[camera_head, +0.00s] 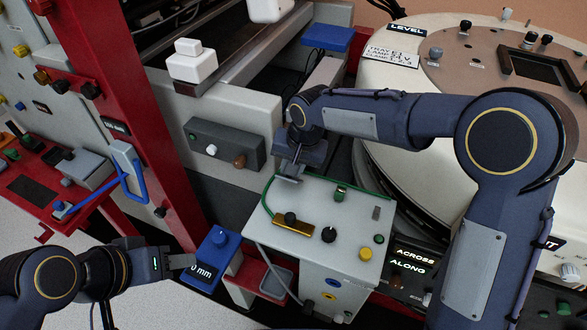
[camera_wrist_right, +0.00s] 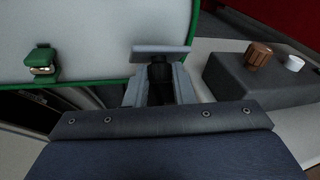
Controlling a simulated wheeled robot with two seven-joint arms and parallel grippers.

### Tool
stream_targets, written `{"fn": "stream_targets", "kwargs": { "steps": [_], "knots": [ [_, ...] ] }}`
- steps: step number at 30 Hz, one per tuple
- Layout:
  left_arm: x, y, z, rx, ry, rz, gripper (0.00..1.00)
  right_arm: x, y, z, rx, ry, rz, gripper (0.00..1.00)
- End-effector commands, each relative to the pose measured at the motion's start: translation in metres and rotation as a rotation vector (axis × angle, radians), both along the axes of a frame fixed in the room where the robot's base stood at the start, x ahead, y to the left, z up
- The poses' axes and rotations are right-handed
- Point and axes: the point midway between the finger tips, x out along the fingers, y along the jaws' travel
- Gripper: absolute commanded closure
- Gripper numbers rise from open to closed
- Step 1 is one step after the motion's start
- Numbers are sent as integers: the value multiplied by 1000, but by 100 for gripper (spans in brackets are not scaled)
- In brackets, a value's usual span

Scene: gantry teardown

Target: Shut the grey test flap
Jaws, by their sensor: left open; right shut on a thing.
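My right gripper (camera_head: 291,160) is at the far left corner of a light grey box (camera_head: 305,208) with green edging. In the right wrist view, its fingers (camera_wrist_right: 160,92) are shut around the dark stem of a T-shaped handle. The handle's flat grey bar (camera_wrist_right: 160,52) lies across the fingertips, close to the green-edged panel (camera_wrist_right: 100,38). I cannot tell for sure which surface is the test flap or how far it stands open. My left gripper (camera_head: 184,262) is open, beside a blue block (camera_head: 214,258) marked "0 mm".
A red upright (camera_head: 135,110) and a blue-handled lever (camera_head: 130,172) are at left. A large round cream housing (camera_head: 400,165) stands at right, below my right arm.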

Motion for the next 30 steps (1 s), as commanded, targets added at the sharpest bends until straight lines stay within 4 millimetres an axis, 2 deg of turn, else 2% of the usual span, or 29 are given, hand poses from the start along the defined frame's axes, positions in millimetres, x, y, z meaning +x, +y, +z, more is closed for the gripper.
{"fn": "stream_targets", "kwargs": {
  "steps": [1, 5, 18, 24, 30],
  "knots": [
    [0, 0, -19, 0, 0, 0, 56, -3, 3, -8, -15, -42, 7, 100],
    [0, 0, -49, 0, 0, 0, 56, -10, 6, -14, -56, -149, 7, 100],
    [0, 0, -172, 0, 0, 0, 56, -28, 13, -30, -202, -511, 3, 100],
    [0, 0, -213, 0, 0, 0, 56, -33, 15, -33, -252, -628, 0, 100],
    [0, 0, -239, 0, 0, 0, 56, -36, 15, -34, -286, -704, 0, 100]
  ]
}}
